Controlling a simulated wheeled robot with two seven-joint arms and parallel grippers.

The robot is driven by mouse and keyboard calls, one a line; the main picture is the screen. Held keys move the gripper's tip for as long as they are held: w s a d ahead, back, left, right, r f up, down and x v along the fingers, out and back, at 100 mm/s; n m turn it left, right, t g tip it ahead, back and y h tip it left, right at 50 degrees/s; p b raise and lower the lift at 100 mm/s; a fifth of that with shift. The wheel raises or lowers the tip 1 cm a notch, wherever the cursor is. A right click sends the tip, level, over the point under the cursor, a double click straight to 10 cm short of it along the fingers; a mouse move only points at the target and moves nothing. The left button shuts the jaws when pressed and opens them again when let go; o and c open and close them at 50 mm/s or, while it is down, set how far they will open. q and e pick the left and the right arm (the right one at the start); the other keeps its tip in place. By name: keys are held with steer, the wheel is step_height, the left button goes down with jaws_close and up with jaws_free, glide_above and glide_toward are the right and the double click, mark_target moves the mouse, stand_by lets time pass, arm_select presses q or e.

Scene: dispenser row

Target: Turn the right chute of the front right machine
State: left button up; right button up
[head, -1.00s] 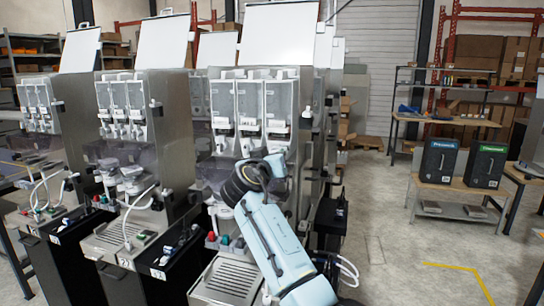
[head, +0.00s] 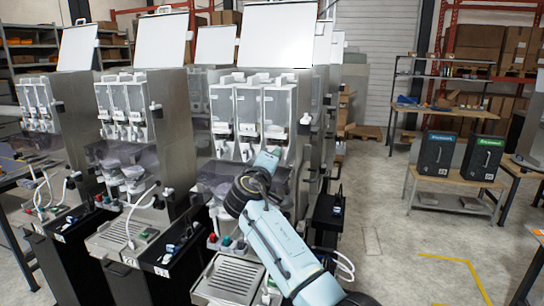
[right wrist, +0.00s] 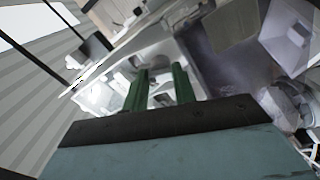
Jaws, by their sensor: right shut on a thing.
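The front right machine (head: 304,92) stands in the middle of the head view, with three clear canisters side by side and a white chute at the foot of each. The right canister (head: 277,104) is above my right gripper (head: 268,157), which is raised in front of the machine. Its wrist hides the area just below that canister. In the right wrist view the two green fingers (right wrist: 161,75) are close together around a pale part, which I take to be the right chute; their contact is hard to make out. My left gripper is not in view.
Two similar machines stand to the left (head: 128,105), close by. A drip tray (head: 230,278) lies below my right arm. A low bench (head: 450,185) with two dark boxes stands at the right. The floor between is free.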

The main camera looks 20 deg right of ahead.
steer(key=shift+r+n+p, duration=0.1)
steer(key=shift+n+p, duration=1.1)
steer(key=shift+n, duration=0.7)
steer(key=o, duration=1)
